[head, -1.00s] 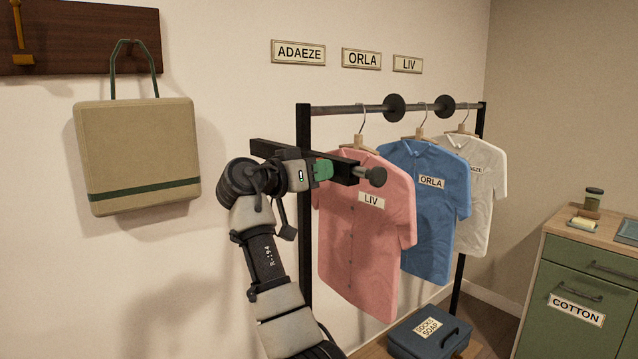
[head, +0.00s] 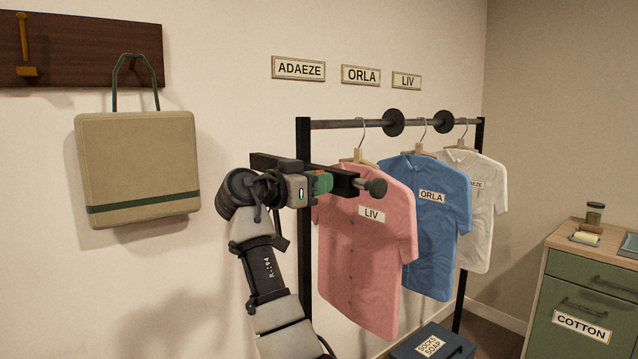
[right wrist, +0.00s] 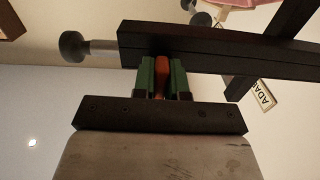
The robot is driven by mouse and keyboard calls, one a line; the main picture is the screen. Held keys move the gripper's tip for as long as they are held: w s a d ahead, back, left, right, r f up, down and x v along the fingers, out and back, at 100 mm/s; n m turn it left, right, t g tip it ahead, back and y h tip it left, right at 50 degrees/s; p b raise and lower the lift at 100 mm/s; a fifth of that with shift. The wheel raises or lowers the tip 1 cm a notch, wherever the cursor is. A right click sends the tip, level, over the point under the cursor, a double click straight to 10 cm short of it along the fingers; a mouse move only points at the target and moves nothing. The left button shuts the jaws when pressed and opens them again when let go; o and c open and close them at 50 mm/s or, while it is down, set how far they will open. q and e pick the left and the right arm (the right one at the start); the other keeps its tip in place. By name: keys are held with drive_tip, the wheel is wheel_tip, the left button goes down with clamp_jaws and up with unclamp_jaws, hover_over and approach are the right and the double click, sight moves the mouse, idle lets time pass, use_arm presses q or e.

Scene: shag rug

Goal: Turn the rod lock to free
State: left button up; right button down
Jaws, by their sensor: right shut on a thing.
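The rod lock shows as a small red-orange lever (head: 320,172) at the black side bar of the clothes rack. In the right wrist view the lever (right wrist: 162,78) stands between the two green fingers, its far end against the black bar (right wrist: 220,50). My right gripper (head: 322,183) is shut on it. The fingers hide most of the lever in the head view, and I cannot read any lock marking. A grey rod with a round dark knob (head: 376,187) sticks out of the bar's near end; the knob also shows in the right wrist view (right wrist: 73,46). My left gripper is not in view.
Pink (head: 365,250), blue (head: 430,230) and white shirts hang from the rack rail (head: 345,124) close to the right of my gripper. A beige bag (head: 138,165) hangs at left. A blue case (head: 432,342) lies below. A green cabinet (head: 590,290) stands at right.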

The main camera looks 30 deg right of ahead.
drive_tip(key=c, duration=1.2)
unclamp_jaws()
drive_tip(key=shift+o, duration=0.2)
drive_tip(key=a+b, duration=0.1)
drive_tip(key=a, duration=1)
drive_tip(key=shift+s, duration=0.4)
drive_tip(key=shift+d, duration=0.1)
